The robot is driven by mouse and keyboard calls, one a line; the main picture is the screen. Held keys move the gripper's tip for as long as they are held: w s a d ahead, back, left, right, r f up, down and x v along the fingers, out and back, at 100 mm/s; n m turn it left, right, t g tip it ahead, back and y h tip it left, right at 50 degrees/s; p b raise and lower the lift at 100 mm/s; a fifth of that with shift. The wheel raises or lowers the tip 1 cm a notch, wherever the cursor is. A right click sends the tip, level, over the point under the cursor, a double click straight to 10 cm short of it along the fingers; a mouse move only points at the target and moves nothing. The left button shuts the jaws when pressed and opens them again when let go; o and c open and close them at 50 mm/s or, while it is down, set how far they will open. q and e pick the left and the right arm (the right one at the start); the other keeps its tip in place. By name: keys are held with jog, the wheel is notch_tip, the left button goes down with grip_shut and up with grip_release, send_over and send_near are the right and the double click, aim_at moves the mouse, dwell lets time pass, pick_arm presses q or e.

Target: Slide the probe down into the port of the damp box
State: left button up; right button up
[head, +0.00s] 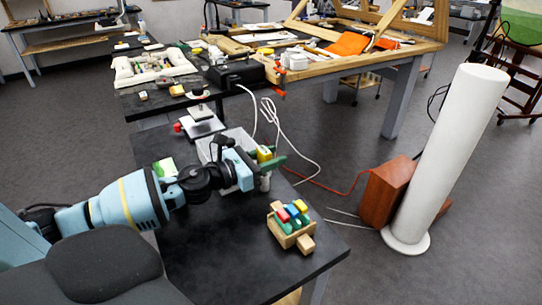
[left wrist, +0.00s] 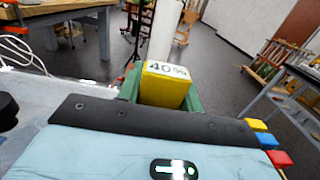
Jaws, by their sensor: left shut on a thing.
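My left gripper (head: 270,164) has green fingers and is shut on a yellow block marked "40 %" (left wrist: 165,84), which I take to be the top of the probe. The yellow block also shows between the fingers in the head view (head: 264,154). A pale upright piece shows just below the fingers; I cannot tell whether it belongs to the probe. A pale grey box (head: 236,134), likely the damp box, stands on the black table behind my left gripper and is partly hidden by it. Its port is not visible. My right gripper is not in view.
A wooden holder with coloured blocks (head: 291,224) stands near the right corner of the black table (head: 215,255). A small metal stand (head: 203,125) is behind the box. White cables (head: 270,110) run close by. A tall white column (head: 445,160) stands right of the table.

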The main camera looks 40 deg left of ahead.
pick_arm(q)
jog(key=shift+f, duration=0.4)
jog(key=o, duration=1)
jog(key=shift+o, duration=0.2)
jog(key=shift+f+b+v, duration=0.2)
jog(key=shift+b+v, duration=0.55)
jog(key=shift+v, duration=0.6)
jog(key=shift+b+v, duration=0.35)
jog(key=shift+v, duration=1.55)
jog(key=shift+s+a+r, duration=0.2)
jog(key=shift+s+a, duration=0.05)
jog(key=shift+s, duration=0.35)
